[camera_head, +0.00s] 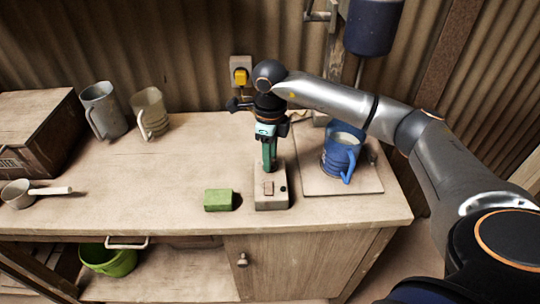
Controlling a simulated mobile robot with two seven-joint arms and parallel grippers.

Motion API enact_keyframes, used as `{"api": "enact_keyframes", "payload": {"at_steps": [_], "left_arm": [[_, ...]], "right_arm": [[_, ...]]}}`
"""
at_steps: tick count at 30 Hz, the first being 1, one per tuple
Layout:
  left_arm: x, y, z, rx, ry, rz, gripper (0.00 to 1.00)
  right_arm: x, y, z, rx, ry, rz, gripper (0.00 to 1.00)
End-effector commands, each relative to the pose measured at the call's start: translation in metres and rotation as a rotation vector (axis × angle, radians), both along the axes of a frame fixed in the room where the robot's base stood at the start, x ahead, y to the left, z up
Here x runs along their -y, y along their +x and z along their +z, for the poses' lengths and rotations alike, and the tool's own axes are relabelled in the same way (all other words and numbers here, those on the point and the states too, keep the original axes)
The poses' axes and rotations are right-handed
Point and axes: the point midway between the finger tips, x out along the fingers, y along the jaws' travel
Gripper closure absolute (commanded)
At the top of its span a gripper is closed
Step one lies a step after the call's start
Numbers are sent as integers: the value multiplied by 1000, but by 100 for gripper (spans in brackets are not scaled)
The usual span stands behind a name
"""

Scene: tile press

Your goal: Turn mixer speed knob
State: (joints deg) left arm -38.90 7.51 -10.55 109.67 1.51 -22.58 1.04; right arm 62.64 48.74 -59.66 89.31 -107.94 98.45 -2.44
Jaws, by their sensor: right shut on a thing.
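A small beige box (271,200) with a reddish switch (269,188) and a dark spot on its front stands near the front of the worktop. My right gripper (269,166) points down from above, its green fingers at the top of this box. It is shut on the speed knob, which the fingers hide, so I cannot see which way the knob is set. A blue jug (341,155) with light contents stands on a board to the right. My left gripper is out of view.
A green block (218,200) lies just left of the box. Two grey-beige jugs (103,110) (150,112), a ladle (20,193) and a wooden crate (38,130) stand farther left. A blue vessel (372,28) hangs at the upper right. The worktop's left middle is clear.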

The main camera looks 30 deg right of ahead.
Motion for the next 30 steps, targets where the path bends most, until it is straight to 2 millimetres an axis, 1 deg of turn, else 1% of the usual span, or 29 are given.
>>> {"api": "enact_keyframes", "payload": {"at_steps": [2, 3, 10, 17, 20, 23, 26, 30], "left_arm": [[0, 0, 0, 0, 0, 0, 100], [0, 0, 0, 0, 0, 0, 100], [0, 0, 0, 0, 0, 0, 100], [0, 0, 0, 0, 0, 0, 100], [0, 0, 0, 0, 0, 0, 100], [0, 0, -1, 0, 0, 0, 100], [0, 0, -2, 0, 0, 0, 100], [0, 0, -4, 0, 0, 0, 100]], "right_arm": [[0, 1, 2, 5, 0, 0, 100], [0, 1, 2, 4, -1, 0, 60], [0, 1, 1, 2, 0, -1, 35], [0, 0, 0, 1, 0, -1, 34], [0, 1, 5, 2, 0, -1, 34], [0, 1, 16, 3, 1, -1, 34], [0, 2, 36, 6, 1, -2, 34], [0, 1, 68, 6, 1, -2, 34]]}}
